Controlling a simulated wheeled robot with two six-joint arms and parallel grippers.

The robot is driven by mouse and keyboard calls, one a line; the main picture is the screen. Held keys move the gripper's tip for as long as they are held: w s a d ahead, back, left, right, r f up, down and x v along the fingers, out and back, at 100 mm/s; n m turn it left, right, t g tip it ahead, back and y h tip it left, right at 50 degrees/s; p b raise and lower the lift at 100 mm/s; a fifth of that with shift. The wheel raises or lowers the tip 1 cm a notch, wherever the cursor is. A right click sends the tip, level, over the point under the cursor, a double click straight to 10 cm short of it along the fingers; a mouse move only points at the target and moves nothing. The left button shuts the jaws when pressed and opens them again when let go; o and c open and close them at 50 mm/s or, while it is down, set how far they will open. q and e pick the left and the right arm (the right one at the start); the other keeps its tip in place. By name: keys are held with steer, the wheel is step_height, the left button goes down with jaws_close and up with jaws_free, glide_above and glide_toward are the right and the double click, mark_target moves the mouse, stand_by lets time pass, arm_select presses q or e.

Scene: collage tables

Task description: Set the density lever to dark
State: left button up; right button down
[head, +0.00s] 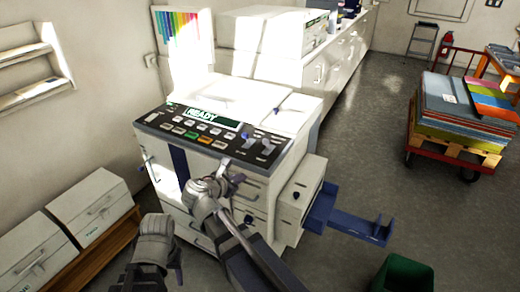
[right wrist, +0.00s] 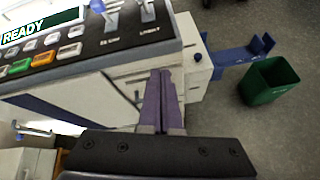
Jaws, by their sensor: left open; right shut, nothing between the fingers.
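The white duplicator (head: 225,115) has a dark sloping control panel (head: 205,130) with a lit READY display. Two small pale levers stand at the panel's right end: the left lever (head: 246,142) and the right lever (head: 267,149). They also show in the right wrist view, the left lever (right wrist: 103,12) and the right lever (right wrist: 147,10). The labels are too blurred to tell which is density or its setting. My right gripper (right wrist: 165,74) is shut and empty, below the panel's front edge and apart from both levers. My left gripper (head: 178,270) is open, low at the machine's front left.
A blue tray (head: 345,222) juts from the machine's right side. White boxes (head: 92,205) sit on a low wooden shelf at left. A loaded paper cart (head: 455,155) is at far right, with open floor between.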

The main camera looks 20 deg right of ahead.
steer(key=w+r+n, duration=0.1)
steer(key=w+d+r+n+t+h, duration=0.1)
steer(key=r+n, duration=0.1)
steer(key=shift+w+d+n, duration=0.15)
steer(key=shift+d+n, duration=0.05)
steer(key=shift+n, duration=0.1)
steer(key=b, duration=0.4)
glide_toward(267, 146)
steer(key=f, duration=0.1)
steer(key=w+d+f, duration=0.1)
steer(key=f, duration=0.1)
steer(key=w+f, duration=0.1)
steer(key=shift+w+d+f, duration=0.15)
steer(key=shift+d+f, duration=0.05)
steer(key=shift+f, duration=0.2)
steer(key=shift+w+d+r+p, duration=0.6)
steer(key=shift+d+r+p, duration=0.2)
steer(key=shift+p, duration=0.2)
steer(key=shift+w+d+r, duration=0.2)
steer(key=shift+w+d, duration=0.1)
steer(key=shift+d, duration=0.1)
steer(key=shift+r, duration=0.1)
